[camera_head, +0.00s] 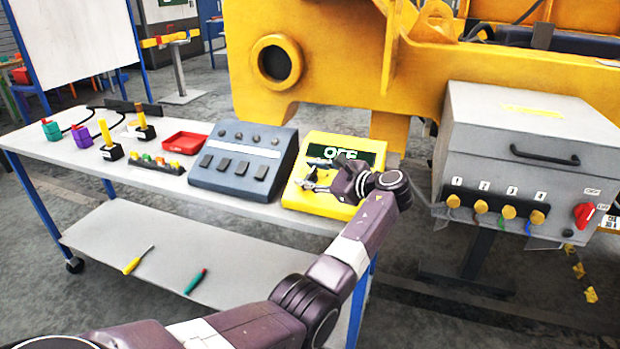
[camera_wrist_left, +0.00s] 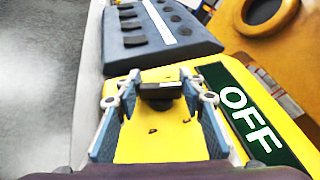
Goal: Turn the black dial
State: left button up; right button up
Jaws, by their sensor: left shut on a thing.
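The yellow control box (camera_head: 335,205) stands at the right end of the white table, and its dark display (camera_head: 362,152) reads OFF in green-white letters. The display also shows in the left wrist view (camera_wrist_left: 255,118). The black dial (camera_wrist_left: 158,90) sits on the box's yellow top, beside the display. In the head view the gripper mostly hides the dial. My right gripper is not in view.
A blue-grey box with black keys (camera_head: 240,160) stands just left of the yellow box. A red tray (camera_head: 185,143) lies farther left. A grey cabinet (camera_head: 530,150) with a red switch (camera_head: 584,213) stands to the right. Yellow machinery (camera_head: 330,60) rises behind.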

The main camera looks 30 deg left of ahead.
pick_arm(q)
jog(key=shift+n+g+b, duration=0.3)
jog(key=shift+n+g, duration=0.3)
jog(key=shift+g, duration=0.3)
jog(key=o, duration=1.2)
jog(key=shift+a, duration=0.1)
jog(key=v, duration=1.2)
jog(key=shift+r, duration=0.15)
